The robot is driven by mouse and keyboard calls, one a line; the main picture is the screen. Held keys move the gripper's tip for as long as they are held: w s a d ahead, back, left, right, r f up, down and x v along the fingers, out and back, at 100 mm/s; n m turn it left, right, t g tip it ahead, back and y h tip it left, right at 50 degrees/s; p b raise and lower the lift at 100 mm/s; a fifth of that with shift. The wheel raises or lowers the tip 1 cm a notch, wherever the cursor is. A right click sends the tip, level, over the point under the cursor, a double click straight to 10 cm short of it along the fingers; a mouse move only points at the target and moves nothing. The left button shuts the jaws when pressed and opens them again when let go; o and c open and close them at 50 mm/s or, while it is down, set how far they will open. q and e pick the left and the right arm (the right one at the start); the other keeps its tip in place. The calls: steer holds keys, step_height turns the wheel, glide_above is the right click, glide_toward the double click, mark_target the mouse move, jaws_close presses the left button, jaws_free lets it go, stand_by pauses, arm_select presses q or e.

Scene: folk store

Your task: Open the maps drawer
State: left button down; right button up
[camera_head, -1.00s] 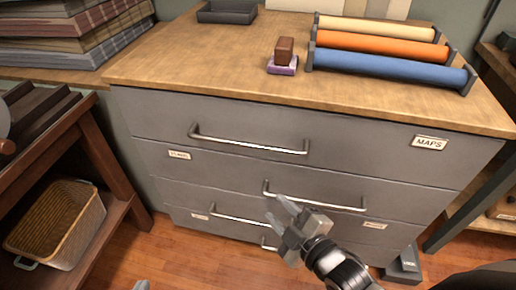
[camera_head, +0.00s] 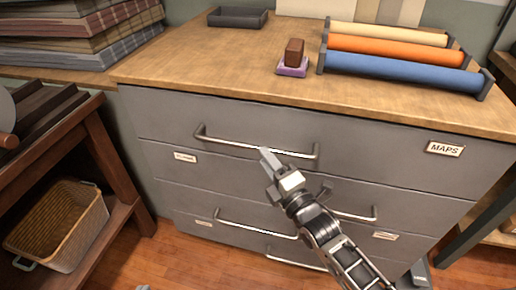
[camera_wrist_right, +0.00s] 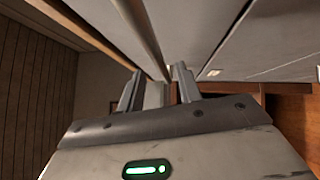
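The maps drawer (camera_head: 375,150) is the top drawer of a grey cabinet, with a "MAPS" label (camera_head: 445,149) at its right end. Its front sits flush with the cabinet, closed. Its long metal handle (camera_head: 225,142) crosses the front. My right gripper (camera_head: 267,172) is just below the handle's right half in the head view, fingers pointing up and left. In the right wrist view its two fingers (camera_wrist_right: 158,88) are apart, and a metal bar (camera_wrist_right: 142,38) runs down toward the gap between them. Contact cannot be told. My left gripper is out of view.
Lower drawers have similar handles, one low at the left (camera_head: 255,229). On the wooden top stand fabric rolls (camera_head: 400,68), a stamp on a purple pad (camera_head: 293,60) and a dark tray (camera_head: 238,18). A wooden shelf with a basket (camera_head: 55,225) stands at the left.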

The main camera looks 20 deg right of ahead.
steer(key=shift+x, duration=2.35)
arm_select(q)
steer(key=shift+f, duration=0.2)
